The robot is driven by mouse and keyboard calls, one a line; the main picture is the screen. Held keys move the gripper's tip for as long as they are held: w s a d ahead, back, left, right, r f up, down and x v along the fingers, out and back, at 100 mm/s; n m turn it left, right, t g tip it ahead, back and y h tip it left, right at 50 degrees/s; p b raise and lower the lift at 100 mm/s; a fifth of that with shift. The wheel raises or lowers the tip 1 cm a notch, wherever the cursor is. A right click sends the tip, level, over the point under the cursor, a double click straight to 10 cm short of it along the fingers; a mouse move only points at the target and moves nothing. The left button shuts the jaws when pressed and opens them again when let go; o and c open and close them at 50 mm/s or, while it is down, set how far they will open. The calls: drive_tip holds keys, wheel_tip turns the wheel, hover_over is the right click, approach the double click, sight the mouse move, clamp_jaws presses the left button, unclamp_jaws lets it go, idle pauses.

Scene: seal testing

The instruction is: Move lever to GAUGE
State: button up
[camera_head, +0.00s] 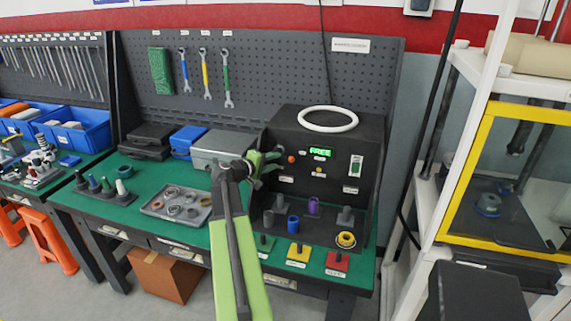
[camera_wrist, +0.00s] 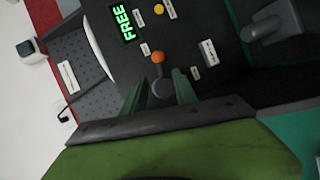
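The black test machine (camera_head: 330,140) stands on the green bench with a lit green display (camera_head: 320,152) reading FREE. The display also shows in the wrist view (camera_wrist: 122,22). The lever has an orange ball knob (camera_wrist: 157,57) and a grey round base. In the head view an orange knob (camera_head: 291,159) shows on the machine's front, just right of my gripper (camera_head: 268,160). In the wrist view my gripper (camera_wrist: 160,75) is open, one finger on each side of the lever's base. I cannot tell whether either finger touches it. The small labels around the lever are unreadable.
A white ring (camera_head: 328,119) lies on the machine's top. A rocker switch (camera_head: 355,165) is at its front right. Grey, blue and purple parts stand on its lower deck. Green, yellow and red pads lie in front. A grey case (camera_head: 222,148) and a parts tray (camera_head: 176,204) are to the left.

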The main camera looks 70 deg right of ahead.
sight(286, 157)
drive_tip(key=b+x, duration=0.1)
drive_tip(key=x, duration=0.7)
drive_tip(key=shift+d+b, duration=0.15)
drive_tip(key=shift+b, duration=0.2)
clamp_jaws()
drive_tip(key=shift+s+f, duration=0.1)
drive_tip(key=shift+f, duration=0.05)
idle(0.6)
drive_tip(key=shift+a+f, duration=0.15)
drive_tip(key=shift+a, duration=0.2)
drive_tip(key=shift+d, duration=0.1)
drive_tip(key=shift+r, duration=0.2)
